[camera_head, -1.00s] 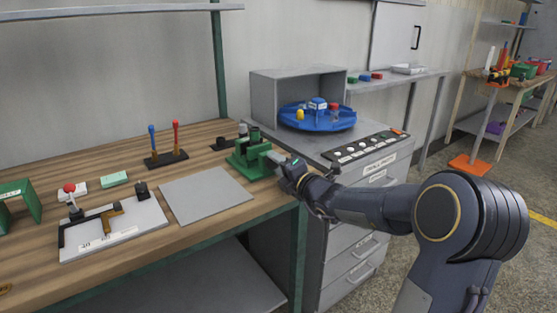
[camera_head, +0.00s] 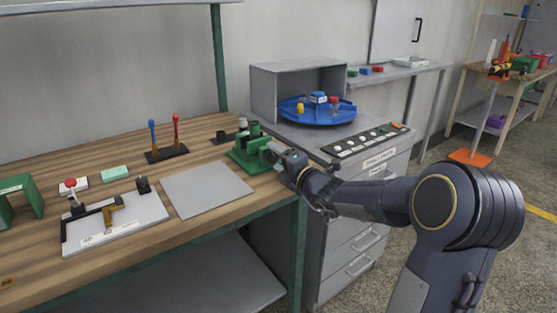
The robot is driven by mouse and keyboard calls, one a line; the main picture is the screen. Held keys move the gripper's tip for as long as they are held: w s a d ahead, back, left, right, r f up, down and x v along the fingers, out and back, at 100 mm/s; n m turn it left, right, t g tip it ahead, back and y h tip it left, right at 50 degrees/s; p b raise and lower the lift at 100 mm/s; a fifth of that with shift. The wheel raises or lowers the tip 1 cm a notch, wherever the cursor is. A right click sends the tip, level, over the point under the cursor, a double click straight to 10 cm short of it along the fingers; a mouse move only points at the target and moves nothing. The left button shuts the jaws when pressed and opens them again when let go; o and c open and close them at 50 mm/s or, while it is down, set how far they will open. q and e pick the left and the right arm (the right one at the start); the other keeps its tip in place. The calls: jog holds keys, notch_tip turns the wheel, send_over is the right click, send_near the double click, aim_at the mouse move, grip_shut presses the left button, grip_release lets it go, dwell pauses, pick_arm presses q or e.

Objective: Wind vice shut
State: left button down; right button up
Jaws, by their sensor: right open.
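The green vice (camera_head: 249,150) stands near the right end of the wooden bench (camera_head: 216,221). My right gripper (camera_head: 276,153) is at the vice's right side, where the handle end is, and its fingers point left toward it. It is open. The gripper partly covers the handle end, and I cannot tell whether the fingers touch it. The gap between the vice jaws is too small to judge. My left gripper is not in view.
A grey plate (camera_head: 206,189) lies left of the vice. A grey cabinet with a blue turntable (camera_head: 318,112) and a button panel (camera_head: 366,141) is to the right.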

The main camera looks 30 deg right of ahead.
jog(key=s+p, duration=0.1)
jog(key=s, duration=0.6)
jog(key=shift+s+d, duration=0.3)
jog(key=shift+s, duration=0.1)
